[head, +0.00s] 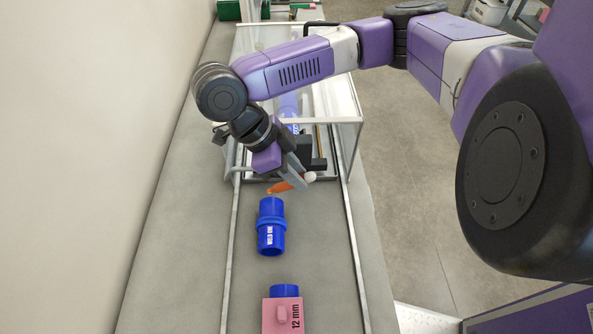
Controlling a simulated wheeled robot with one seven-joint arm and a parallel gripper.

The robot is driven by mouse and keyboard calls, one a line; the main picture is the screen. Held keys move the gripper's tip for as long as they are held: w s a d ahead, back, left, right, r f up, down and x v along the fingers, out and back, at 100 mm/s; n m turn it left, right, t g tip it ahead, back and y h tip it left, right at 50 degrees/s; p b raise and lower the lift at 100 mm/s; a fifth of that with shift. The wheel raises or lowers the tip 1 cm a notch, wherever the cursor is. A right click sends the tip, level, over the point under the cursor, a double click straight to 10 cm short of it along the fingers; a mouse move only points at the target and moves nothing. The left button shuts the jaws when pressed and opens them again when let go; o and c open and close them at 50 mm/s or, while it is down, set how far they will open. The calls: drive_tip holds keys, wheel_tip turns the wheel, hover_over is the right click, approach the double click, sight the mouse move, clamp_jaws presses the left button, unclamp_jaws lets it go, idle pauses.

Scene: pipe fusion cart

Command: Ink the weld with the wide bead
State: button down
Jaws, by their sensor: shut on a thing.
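My gripper (297,173) is shut on an orange marker (281,187) with a white end at its right. The marker lies slanted, its left end low and close to the far end of a blue pipe piece (271,240). I cannot tell whether it touches. That piece carries a raised ring, the bead (270,222), and a label reading "WELD ONE". Nearer, a pink gauge block (283,314) marked "12 mm" covers most of another blue pipe piece (284,291), so its bead is hidden. More blue pipe (288,104) shows behind my arm, its label partly hidden.
A clear-walled case with a pale frame (345,121) stands around the far pipe, under my arm. Metal rails (354,255) run along both sides of the grey bench (178,250). A green box (229,10) sits at the far end. The bench left of the rail is clear.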

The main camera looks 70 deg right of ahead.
sight(294, 189)
drive_tip(key=shift+f+b, duration=1.55)
drive_tip(key=shift+f, duration=0.85)
drive_tip(key=shift+f, duration=0.25)
drive_tip(key=shift+w+d, duration=0.2)
drive_tip(key=shift+d, duration=0.3)
drive_tip(key=shift+s+a, duration=0.1)
drive_tip(key=shift+a, duration=0.2)
idle(1.7)
drive_tip(key=shift+d, duration=0.25)
drive_tip(key=shift+a, duration=0.1)
drive_tip(key=shift+s+a+r, duration=0.1)
drive_tip(key=shift+a, duration=0.2)
drive_tip(key=shift+s+a+p, duration=0.15)
drive_tip(key=shift+a+p, duration=0.2)
drive_tip(key=shift+a, duration=0.2)
drive_tip(key=shift+w+d, duration=0.2)
drive_tip(key=shift+d, duration=0.3)
drive_tip(key=shift+w+d, duration=0.15)
drive_tip(key=shift+d, duration=0.3)
idle(0.4)
